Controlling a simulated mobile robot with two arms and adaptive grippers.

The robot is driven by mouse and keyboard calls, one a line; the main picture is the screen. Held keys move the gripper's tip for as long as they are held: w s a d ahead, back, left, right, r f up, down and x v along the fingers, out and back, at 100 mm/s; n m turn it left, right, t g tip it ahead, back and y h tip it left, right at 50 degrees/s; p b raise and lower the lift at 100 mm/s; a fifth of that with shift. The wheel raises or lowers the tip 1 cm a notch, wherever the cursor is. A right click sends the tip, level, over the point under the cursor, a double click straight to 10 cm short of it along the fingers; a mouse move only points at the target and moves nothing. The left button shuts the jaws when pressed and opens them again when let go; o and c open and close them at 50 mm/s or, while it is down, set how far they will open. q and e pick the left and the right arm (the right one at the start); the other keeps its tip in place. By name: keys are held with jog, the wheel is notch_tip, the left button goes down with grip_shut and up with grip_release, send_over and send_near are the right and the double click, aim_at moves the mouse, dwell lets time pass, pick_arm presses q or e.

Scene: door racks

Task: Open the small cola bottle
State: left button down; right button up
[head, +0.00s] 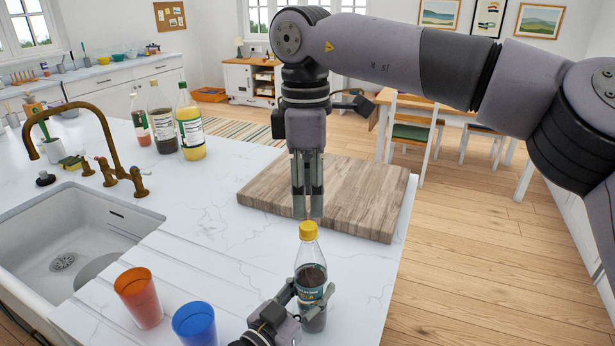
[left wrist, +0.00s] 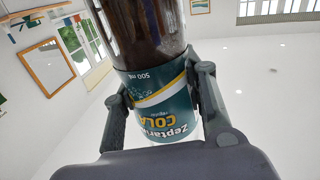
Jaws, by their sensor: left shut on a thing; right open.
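The small cola bottle (head: 311,275) has dark liquid, a teal label and a yellow cap (head: 308,231). It stands upright near the front right edge of the counter. My left gripper (head: 311,297) is shut around its lower part. In the left wrist view, the two fingers press on both sides of the bottle's label (left wrist: 160,98). My right gripper (head: 308,213) points down above and slightly behind the cap, its fingers appearing close together but open. Nothing is between its fingertips, and the cap looks untouched.
A wooden board (head: 365,200) lies behind the bottle. An orange cup (head: 139,297) and a blue cup (head: 195,325) stand to its left. A sink (head: 65,235) with a brass faucet (head: 110,150) is at left, and several bottles (head: 190,128) stand further back.

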aim_at(309, 226)
pick_arm(q)
jog(key=shift+f, duration=0.45)
pick_arm(e)
notch_tip(309, 226, down, 6)
jog(key=shift+d+r, duration=0.1)
jog(key=shift+r, duration=0.05)
jog(key=shift+s, duration=0.15)
grip_shut()
